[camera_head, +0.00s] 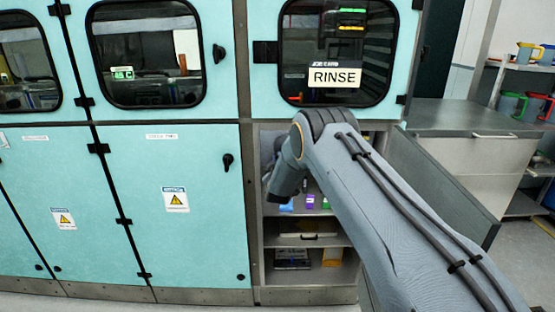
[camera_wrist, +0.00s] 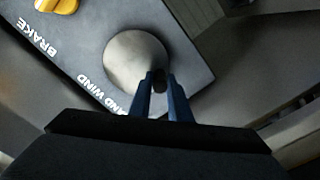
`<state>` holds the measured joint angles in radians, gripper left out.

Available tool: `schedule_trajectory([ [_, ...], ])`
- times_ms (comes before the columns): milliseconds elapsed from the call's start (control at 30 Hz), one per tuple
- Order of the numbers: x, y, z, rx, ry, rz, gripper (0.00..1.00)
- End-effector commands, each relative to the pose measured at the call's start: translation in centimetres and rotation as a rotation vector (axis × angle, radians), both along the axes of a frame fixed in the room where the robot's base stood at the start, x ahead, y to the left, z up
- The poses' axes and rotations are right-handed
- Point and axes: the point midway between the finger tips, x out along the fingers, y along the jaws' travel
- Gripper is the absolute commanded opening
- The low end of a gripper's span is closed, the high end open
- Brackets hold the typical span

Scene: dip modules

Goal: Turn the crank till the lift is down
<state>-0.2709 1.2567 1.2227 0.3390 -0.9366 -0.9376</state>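In the wrist view, a dark panel marked "HAND WIND" and "BRAKE" carries a round metal crank disc (camera_wrist: 136,62). A small dark crank knob (camera_wrist: 160,84) sits at the disc's lower right edge. My gripper (camera_wrist: 161,82) has its two blue fingertips on either side of this knob, and the knob fills the narrow gap between them. A yellow brake knob (camera_wrist: 57,5) is at the top left, cut by the frame edge. In the head view my arm reaches into an open bay and hides the crank and my gripper. The lift cannot be made out.
The bay's open door (camera_head: 445,195) stands to the right of my arm. Teal cabinets (camera_head: 185,210) flank the bay on the left. A RINSE sign (camera_head: 334,77) hangs on the window above.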

Motion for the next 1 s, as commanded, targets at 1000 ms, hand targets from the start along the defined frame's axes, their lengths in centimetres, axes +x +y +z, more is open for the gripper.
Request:
schedule_trajectory([
  [1000, 0.1, 0.6, 2.3, 0.537, -0.002, 0.0, 0.0],
])
